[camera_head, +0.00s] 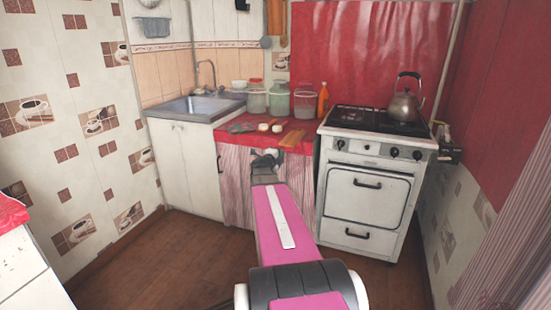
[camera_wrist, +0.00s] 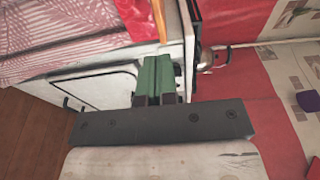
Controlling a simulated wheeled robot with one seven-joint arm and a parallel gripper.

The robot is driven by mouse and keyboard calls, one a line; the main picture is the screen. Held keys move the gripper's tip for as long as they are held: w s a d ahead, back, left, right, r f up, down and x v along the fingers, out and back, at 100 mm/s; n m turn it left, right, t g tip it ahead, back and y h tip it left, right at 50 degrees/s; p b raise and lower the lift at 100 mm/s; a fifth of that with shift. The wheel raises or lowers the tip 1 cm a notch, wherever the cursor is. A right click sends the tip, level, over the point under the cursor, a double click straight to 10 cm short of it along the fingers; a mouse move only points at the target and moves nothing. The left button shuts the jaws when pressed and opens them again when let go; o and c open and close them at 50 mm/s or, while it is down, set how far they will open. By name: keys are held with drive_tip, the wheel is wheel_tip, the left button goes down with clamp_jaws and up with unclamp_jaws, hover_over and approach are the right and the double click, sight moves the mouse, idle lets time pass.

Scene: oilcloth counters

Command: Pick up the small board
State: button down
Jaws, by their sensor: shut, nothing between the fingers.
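A small brown wooden board (camera_head: 292,138) lies on the red oilcloth counter (camera_head: 225,136), near its front edge and beside the stove. What looks like its orange-brown edge (camera_wrist: 159,20) shows at the top of the wrist view. My gripper (camera_head: 266,158) is in front of the counter, to the left of the board, and its fingers are hard to make out there. In the wrist view my gripper (camera_wrist: 157,60) has its green fingers shut together with nothing between them, apart from the board.
The white stove (camera_head: 367,195) stands right of the counter with a kettle (camera_head: 405,103) on top. Several jars (camera_head: 278,98) and an orange bottle (camera_head: 323,99) stand behind the board. Small pale round items (camera_head: 277,128) lie left of it. The sink (camera_head: 197,105) is at left.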

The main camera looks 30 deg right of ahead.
sight(280, 145)
drive_tip(key=x, duration=0.3)
drive_tip(key=shift+w+d, duration=0.5)
drive_tip(key=shift+w, duration=1.55)
drive_tip(key=shift+w, duration=0.1)
drive_tip(key=shift+w+d, duration=0.15)
drive_tip(key=shift+w, duration=0.4)
drive_tip(key=shift+w+d, duration=0.15)
drive_tip(key=shift+w, duration=0.4)
drive_tip(key=shift+s, duration=0.1)
